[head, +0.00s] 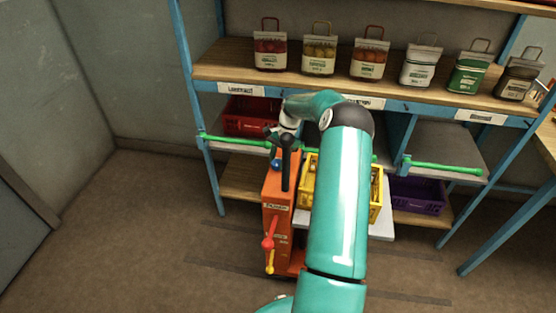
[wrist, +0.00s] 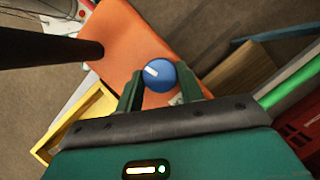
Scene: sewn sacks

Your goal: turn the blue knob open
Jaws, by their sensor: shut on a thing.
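The blue knob (wrist: 158,74) has a white mark on its face, pointing to the left in the wrist view. It sits on the orange machine (wrist: 135,45). My gripper (wrist: 160,84) has one finger on each side of the knob and is shut on it. In the head view the knob (head: 276,164) shows as a small blue spot near the top of the orange machine (head: 277,190). There my gripper is mostly hidden behind the black lever and my arm.
A black lever (head: 286,160) rises from the machine close to my gripper. Red and yellow handles (head: 268,243) are on its front. A yellow crate (head: 308,190) stands right of it. Behind are a shelf (head: 225,72) with several sacks, a red crate (head: 245,117) and a purple crate (head: 418,197).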

